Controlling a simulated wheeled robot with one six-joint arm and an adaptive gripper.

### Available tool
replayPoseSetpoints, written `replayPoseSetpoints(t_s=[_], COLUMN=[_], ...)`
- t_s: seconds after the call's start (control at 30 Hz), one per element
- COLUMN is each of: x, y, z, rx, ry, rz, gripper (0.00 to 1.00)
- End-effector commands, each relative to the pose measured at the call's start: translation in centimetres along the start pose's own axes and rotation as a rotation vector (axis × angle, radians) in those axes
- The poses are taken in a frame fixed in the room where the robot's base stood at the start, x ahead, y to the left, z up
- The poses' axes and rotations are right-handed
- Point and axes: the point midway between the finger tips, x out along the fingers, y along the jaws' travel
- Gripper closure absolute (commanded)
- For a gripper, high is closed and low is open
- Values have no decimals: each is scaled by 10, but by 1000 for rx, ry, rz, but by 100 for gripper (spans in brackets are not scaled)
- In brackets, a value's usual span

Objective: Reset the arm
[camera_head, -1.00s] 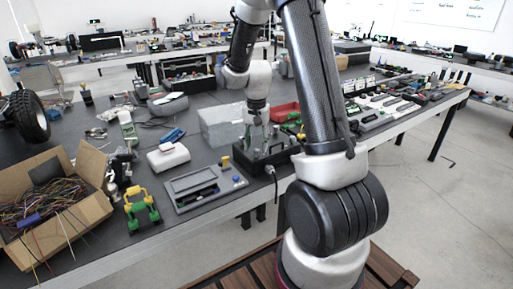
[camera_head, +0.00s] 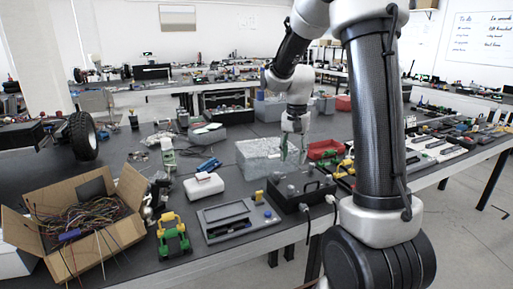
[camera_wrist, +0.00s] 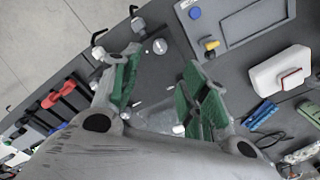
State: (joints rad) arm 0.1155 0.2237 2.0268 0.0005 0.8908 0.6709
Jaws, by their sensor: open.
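My gripper (camera_head: 294,148) hangs at the end of my arm over the workbench, in front of the clear plastic bin (camera_head: 258,156) and above and behind the black box with knobs (camera_head: 301,190). In the wrist view my gripper (camera_wrist: 160,78) shows its two green-padded fingers spread apart with nothing held between them. The black box also shows in the wrist view (camera_wrist: 147,75), beyond the fingers. My arm links hide part of the bench at the right.
A cardboard box of wires (camera_head: 128,208), a green and yellow toy-like piece (camera_head: 172,236), a grey tray device (camera_head: 238,219) and a white box (camera_head: 203,186) stand left of my gripper. A red tray (camera_head: 325,149) is close on the right. The air above the bench looks clear.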

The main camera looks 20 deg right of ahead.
Motion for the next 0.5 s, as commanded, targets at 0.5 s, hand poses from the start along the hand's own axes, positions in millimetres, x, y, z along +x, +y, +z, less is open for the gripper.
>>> replayPoseSetpoints(t_s=[0.5], x=[-13], y=[50], z=[69], rx=[-434], ry=[-50], rz=[24], gripper=[55])
